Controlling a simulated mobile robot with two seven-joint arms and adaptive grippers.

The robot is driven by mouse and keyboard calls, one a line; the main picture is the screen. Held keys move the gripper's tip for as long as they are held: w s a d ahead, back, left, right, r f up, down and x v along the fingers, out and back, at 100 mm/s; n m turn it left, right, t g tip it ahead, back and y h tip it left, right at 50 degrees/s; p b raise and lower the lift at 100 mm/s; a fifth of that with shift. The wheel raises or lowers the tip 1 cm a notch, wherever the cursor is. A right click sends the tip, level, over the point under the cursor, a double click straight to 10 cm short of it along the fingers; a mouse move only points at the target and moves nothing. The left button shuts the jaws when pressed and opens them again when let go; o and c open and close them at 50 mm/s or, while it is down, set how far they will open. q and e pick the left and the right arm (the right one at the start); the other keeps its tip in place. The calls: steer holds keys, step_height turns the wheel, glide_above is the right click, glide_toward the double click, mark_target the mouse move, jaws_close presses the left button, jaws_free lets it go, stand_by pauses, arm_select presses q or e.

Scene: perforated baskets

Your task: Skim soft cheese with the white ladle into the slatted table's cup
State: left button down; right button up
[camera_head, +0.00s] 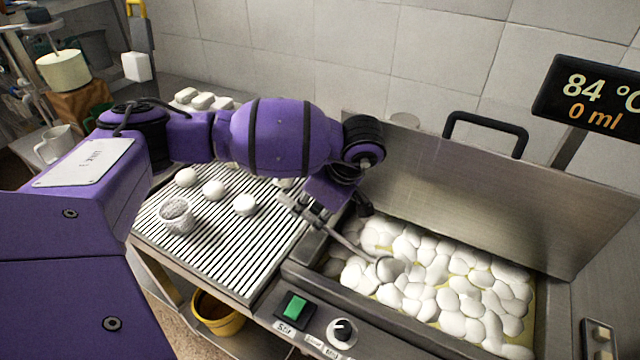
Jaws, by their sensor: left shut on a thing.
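The vat (312,262) at the right is full of white, rounded cheese lumps (455,300) in yellowish liquid. My left gripper (316,214) is over the vat's left rim, shut on the handle of the pale ladle (389,269). The ladle slopes down to the right, and its bowl lies among the lumps. I cannot tell whether the bowl holds cheese. The slatted table (225,255) stands left of the vat. A small perforated white cup (176,217) stands upright on its left part. My right gripper is not in view.
White pieces (213,190) lie on the slats behind the cup. The vat's raised metal lid (470,195) stands behind it. A display (592,97) reads 84 °C and 0 ml. A green switch (294,307) and a knob (342,331) are in front. A yellow bucket (217,315) is below the table.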

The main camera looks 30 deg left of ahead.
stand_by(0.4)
arm_select(q)
step_height(320, 180, up, 15)
steer(key=h+p, duration=0.2)
steer(key=p, duration=0.3)
steer(key=shift+r, duration=0.15)
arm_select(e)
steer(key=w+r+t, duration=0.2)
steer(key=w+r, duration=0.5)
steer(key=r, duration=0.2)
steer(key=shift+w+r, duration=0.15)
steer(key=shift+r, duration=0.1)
arm_select(q)
steer(key=shift+s, duration=0.1)
